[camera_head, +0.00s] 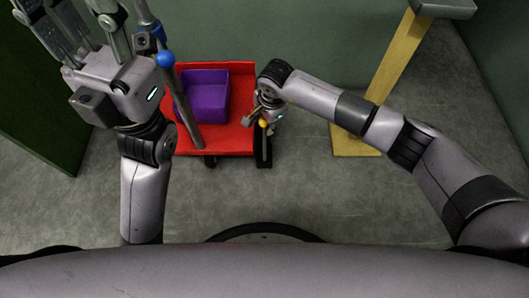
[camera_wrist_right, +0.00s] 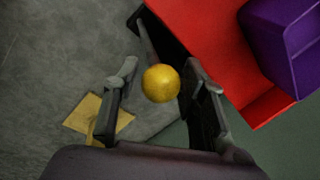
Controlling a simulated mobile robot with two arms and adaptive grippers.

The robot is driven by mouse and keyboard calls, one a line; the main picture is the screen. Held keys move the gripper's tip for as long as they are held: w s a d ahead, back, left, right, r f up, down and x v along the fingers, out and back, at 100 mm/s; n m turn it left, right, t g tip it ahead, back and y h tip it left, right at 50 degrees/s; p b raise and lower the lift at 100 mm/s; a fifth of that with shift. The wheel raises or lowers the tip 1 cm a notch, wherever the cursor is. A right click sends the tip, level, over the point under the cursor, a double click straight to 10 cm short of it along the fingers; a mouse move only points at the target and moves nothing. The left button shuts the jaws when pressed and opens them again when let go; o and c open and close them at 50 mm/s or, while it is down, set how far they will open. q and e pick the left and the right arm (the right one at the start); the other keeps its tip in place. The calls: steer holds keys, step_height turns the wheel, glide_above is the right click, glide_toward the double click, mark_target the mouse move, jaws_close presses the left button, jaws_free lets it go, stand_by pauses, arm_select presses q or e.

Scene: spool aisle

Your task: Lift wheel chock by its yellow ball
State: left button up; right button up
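The yellow ball (camera_head: 263,124) shows at my right gripper (camera_head: 259,109), beside the red cart's right edge. In the right wrist view the ball (camera_wrist_right: 161,84) lies between the two fingers of my right gripper (camera_wrist_right: 160,80), which stand apart on either side, with a gap on the left and the right finger close to it. I cannot tell whether they touch it. The dark wheel chock (camera_head: 263,151) is on the floor against the cart, below the ball. A dark stem (camera_wrist_right: 147,42) runs toward the ball. My left gripper (camera_head: 84,22) is raised at upper left, fingers apart, empty.
The red cart (camera_head: 235,140) carries a purple bin (camera_head: 205,97). A grey bar with a blue ball (camera_head: 165,58) slants across its left side. A yellow post (camera_head: 392,65) on a yellow base stands at the right. A green panel (camera_head: 45,110) is at left. The near floor is clear.

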jaws_close()
stand_by(0.7)
